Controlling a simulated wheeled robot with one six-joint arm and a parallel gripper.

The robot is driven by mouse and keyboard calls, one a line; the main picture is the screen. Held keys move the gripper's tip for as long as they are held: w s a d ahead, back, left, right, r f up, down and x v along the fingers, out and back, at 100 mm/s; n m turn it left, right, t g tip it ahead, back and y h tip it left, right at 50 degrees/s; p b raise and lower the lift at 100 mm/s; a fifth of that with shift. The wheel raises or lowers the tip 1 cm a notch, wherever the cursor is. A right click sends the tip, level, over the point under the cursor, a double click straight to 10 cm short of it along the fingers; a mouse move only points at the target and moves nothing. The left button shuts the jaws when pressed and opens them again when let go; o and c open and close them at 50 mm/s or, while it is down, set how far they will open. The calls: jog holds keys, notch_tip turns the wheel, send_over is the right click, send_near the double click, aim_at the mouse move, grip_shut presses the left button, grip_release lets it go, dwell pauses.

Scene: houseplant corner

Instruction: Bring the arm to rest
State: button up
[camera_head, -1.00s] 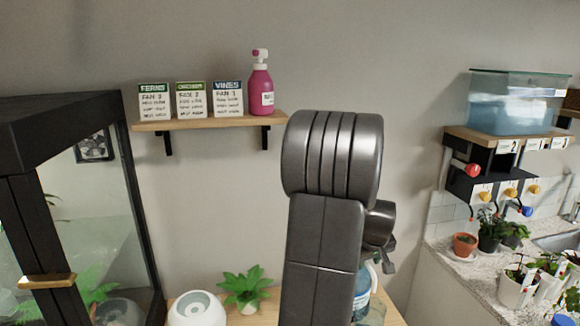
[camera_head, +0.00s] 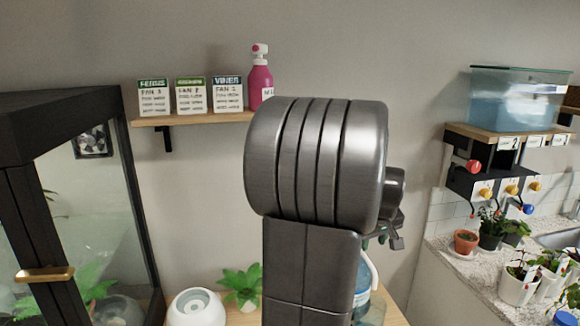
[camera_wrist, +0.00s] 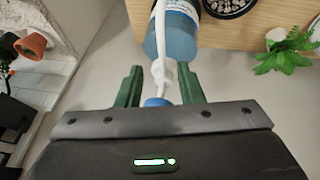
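My arm (camera_head: 312,255) stands raised in the middle of the head view, its rounded joint in front of the wall shelf. My gripper (camera_wrist: 160,69) shows in the wrist view with its two green fingers spread apart. A blue bottle (camera_wrist: 176,38) with a white tube and a blue cap lies in line with the gap between them. I see space between each finger and the white tube. In the head view the bottle (camera_head: 362,285) stands on the wooden table, partly hidden by my arm. Most of the gripper is hidden there.
A wall shelf (camera_head: 195,119) holds cards and a pink bottle (camera_head: 260,82). A black glass cabinet (camera_head: 85,200) stands left. A white round pot (camera_head: 196,307) and a fern (camera_head: 241,283) are below. A counter (camera_head: 455,270) with potted plants is right.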

jog(key=v, duration=0.4)
jog(key=p+x, duration=0.1)
jog(key=x, duration=1.2)
jog(key=shift+a+f, duration=0.1)
jog(key=shift+f, duration=0.05)
jog(key=shift+a+m+h+b, duration=0.3)
jog(key=shift+a+m+b, duration=0.05)
jog(key=shift+a+m, duration=0.25)
jog(key=shift+s, duration=0.15)
